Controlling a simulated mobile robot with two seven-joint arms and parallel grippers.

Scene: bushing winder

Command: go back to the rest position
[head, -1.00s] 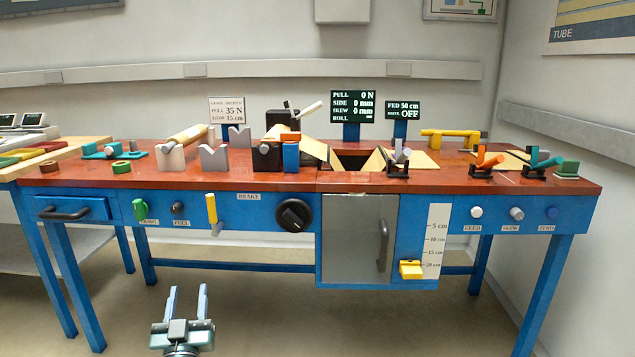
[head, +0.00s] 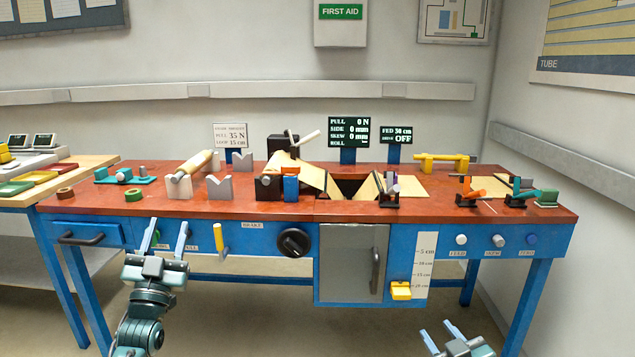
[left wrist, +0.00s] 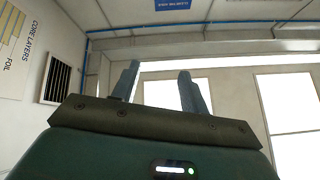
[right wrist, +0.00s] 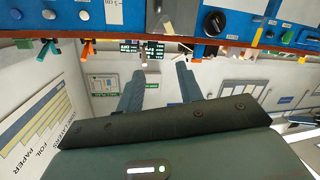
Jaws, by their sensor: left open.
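My left gripper (head: 167,224) is in front of the bench's left part in the head view, fingers up and spread, with nothing between them. In the left wrist view its two fingers (left wrist: 158,82) stand apart against the wall and ceiling. My right gripper (head: 437,328) shows at the bottom right edge of the head view, low in front of the bench, fingers apart. In the right wrist view its fingers (right wrist: 156,78) are spread and empty, with the bench front beyond appearing upside down. Most of the right arm is out of the head view.
The red-topped bench (head: 240,207) spans the view with the winder parts on it. A yellow brake lever (head: 219,238), a black knob (head: 294,242), a grey door (head: 348,264) and a yellow slider (head: 401,290) are on its front. The floor before the bench is clear.

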